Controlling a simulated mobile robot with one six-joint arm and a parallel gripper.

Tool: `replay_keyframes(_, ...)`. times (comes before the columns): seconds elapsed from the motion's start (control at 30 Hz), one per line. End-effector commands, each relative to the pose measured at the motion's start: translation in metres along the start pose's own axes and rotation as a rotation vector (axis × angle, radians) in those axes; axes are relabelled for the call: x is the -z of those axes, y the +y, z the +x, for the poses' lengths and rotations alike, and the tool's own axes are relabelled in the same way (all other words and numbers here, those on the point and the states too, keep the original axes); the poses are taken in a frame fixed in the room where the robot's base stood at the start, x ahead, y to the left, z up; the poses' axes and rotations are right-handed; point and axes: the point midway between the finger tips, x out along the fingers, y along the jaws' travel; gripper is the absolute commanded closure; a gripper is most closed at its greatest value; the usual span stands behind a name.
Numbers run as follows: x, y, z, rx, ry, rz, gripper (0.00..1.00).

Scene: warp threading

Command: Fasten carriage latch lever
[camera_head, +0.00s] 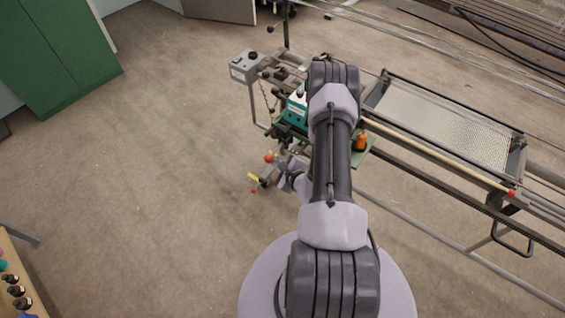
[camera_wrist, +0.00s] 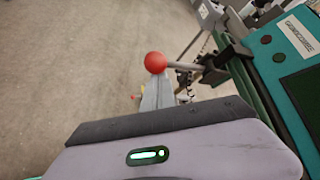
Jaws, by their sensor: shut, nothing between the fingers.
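The latch lever is a metal rod (camera_wrist: 183,65) with a red ball knob (camera_wrist: 155,62) at its left end. Its right end meets a dark bracket (camera_wrist: 217,66) on the teal carriage (camera_wrist: 293,50). The knob also shows in the head view (camera_head: 269,158), left of my arm. My gripper (camera_wrist: 156,84) is shut and empty. In the wrist view its fingers appear just below the knob and rod; I cannot tell whether they touch. In the head view my arm covers part of the carriage, and the gripper is small there.
A grey control box (camera_head: 246,66) stands at the frame's left end. A long perforated tray (camera_head: 440,120) and rails extend right. An orange object (camera_head: 361,140) sits beside my arm. A yellow piece (camera_head: 254,177) lies left of the gripper.

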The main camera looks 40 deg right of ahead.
Motion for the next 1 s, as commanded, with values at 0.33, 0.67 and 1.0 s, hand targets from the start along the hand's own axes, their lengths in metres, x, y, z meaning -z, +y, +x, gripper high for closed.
replay_keyframes(0.33, -0.006, -0.003, -0.004, 0.001, -0.001, -0.003, 1.00)
replay_keyframes(0.67, -0.006, -0.004, -0.004, 0.002, -0.003, -0.004, 1.00)
replay_keyframes(1.0, 0.016, 0.003, 0.013, 0.000, -0.005, -0.007, 1.00)
